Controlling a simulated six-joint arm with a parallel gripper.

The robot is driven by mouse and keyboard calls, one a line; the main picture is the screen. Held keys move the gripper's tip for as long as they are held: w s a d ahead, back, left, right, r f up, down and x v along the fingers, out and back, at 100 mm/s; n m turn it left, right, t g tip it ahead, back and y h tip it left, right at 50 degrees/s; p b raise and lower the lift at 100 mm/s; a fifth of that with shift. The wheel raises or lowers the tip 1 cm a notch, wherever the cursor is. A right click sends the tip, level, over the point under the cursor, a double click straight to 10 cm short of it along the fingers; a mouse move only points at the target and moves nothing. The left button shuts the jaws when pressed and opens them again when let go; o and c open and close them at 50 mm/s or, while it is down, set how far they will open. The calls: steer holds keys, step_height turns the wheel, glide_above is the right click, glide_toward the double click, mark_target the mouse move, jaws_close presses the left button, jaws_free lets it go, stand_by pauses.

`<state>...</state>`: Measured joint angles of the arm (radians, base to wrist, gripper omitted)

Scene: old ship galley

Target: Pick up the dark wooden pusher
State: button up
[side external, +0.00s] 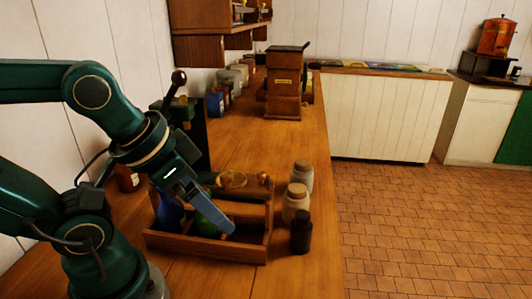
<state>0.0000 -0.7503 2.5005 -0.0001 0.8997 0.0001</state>
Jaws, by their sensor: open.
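A dark brown rod with a round knob (179,77) slants up behind my arm; it looks like the wooden pusher, but I cannot be sure. Its lower end is hidden by my arm and seems to meet a dark, partly hidden piece of equipment (196,133). My gripper (229,228) is open and points down and right over a wooden caddy (205,249), below and right of the knob. I see the gripper nearly side-on, with no pusher between its fingers.
The caddy holds blue and green bottles (205,222). Two pale jars (297,203) and a dark bottle-like item (301,232) stand right of it, near the counter edge. A wooden box-like mill (285,85) stands farther back. The counter between is clear.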

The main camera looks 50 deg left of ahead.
steer(key=shift+c, duration=1)
